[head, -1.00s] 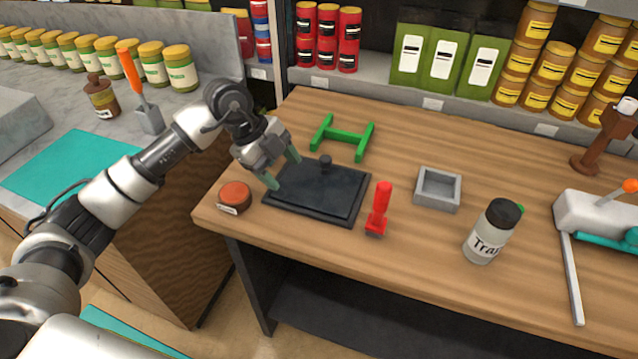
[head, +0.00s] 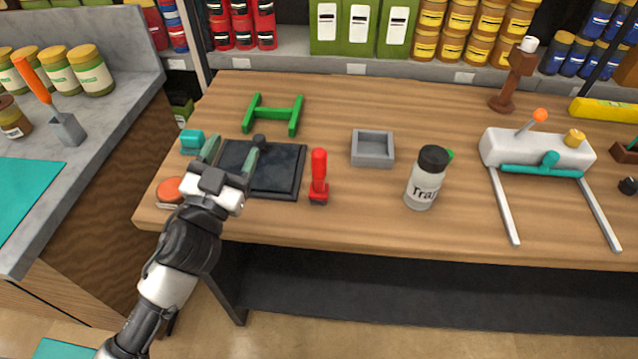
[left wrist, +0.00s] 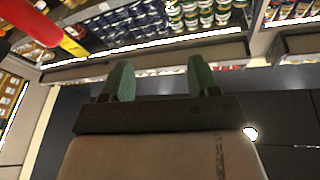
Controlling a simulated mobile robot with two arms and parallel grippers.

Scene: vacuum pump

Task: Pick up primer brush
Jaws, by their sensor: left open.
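A red upright tool with a thick handle and a small dark foot (head: 319,176), which looks like the primer brush, stands on the wooden table just right of the black square plate. My left gripper (head: 230,157) is open, with its green fingers over the left part of the plate. It is to the left of the red tool and apart from it. Nothing shows between the fingers in the left wrist view (left wrist: 160,82). A red shape (left wrist: 62,36) at the upper left there is cut off, and I cannot tell what it is. My right gripper is not in view.
The black plate (head: 285,187) with a knob lies under the gripper. Around it are a green frame (head: 273,114), a teal block (head: 192,142), an orange-red disc (head: 170,190), a grey tray (head: 372,160) and a bottle (head: 426,178). The table's front middle is clear.

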